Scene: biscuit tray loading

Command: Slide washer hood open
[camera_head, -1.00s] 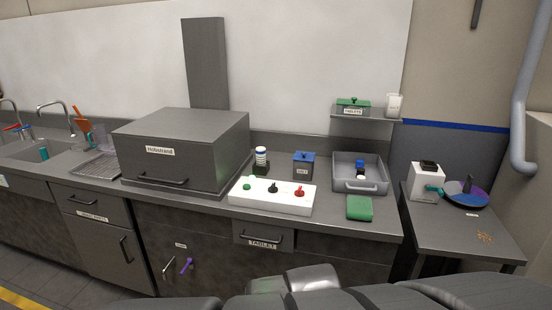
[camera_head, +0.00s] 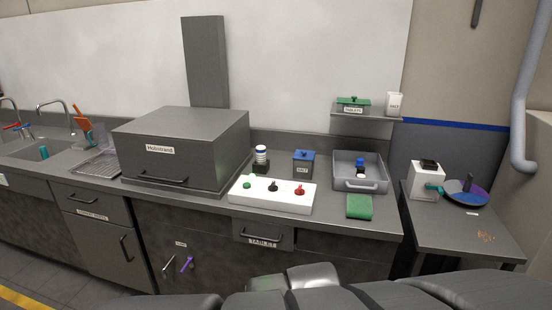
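The washer hood (camera_head: 205,140) is a large dark grey box labelled "Holostrand" on the counter, left of centre. It has a bar handle (camera_head: 163,179) low on its front face. The hood sits down on its base (camera_head: 218,189), with no gap showing along its lower edge. My arm shows as dark and light grey links along the bottom edge. My gripper's fingers cannot be made out in this view, and nothing of mine touches the hood.
A white control panel (camera_head: 255,203) with green, black and red knobs stands right of the hood. A wire rack (camera_head: 95,165) and sink (camera_head: 50,151) lie left.

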